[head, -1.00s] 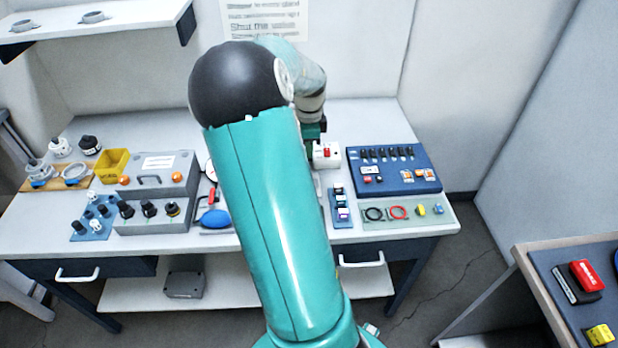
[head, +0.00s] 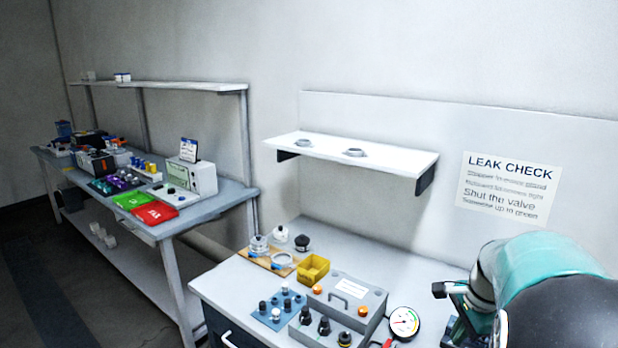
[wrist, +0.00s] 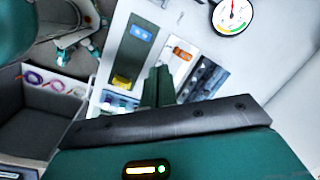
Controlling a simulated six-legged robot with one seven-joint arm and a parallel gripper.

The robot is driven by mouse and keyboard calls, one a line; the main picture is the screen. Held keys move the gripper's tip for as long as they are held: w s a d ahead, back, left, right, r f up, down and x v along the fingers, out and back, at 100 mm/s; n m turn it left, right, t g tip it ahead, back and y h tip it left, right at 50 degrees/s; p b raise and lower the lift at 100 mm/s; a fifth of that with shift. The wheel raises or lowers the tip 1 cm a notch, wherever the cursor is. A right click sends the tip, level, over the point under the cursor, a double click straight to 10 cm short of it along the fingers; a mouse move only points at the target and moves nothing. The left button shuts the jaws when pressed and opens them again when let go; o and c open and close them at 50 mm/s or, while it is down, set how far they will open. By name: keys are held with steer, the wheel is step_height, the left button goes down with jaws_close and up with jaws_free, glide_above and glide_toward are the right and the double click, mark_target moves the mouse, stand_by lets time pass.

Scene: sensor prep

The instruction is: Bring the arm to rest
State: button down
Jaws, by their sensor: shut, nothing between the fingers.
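My arm (head: 545,265), teal with a black joint, folds into the lower right corner of the head view, over the right part of the near bench. In the wrist view my gripper (wrist: 158,84) shows two dark green fingers side by side, closed with nothing between them. It hangs above small items and panels whose exact contact with the fingers I cannot tell. In the head view the fingers are not clearly seen.
The near bench (head: 235,285) holds a grey box (head: 345,295), a yellow bin (head: 313,268) and a round gauge (head: 404,322), which also shows in the wrist view (wrist: 232,14). A wall shelf (head: 390,160) hangs above. Another crowded bench (head: 225,197) stands left.

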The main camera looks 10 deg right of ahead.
steer(key=s+a+r+n+t, duration=0.1)
steer(key=s+a+r+n, duration=0.1)
steer(key=a+n, duration=0.4)
steer(key=s+a+r+n+t, duration=0.1)
steer(key=s+a+r+n, duration=0.2)
steer(key=a, duration=0.8)
steer(key=s+a+r+n+t, duration=0.1)
steer(key=s+a+r+n, duration=0.2)
steer(key=s+a+n, duration=0.3)
steer(key=shift+a+r+n+t+h, duration=0.2)
steer(key=shift+a+n+t+h, duration=0.2)
steer(key=shift+a+n, duration=1.7)
steer(key=shift+d, duration=0.25)
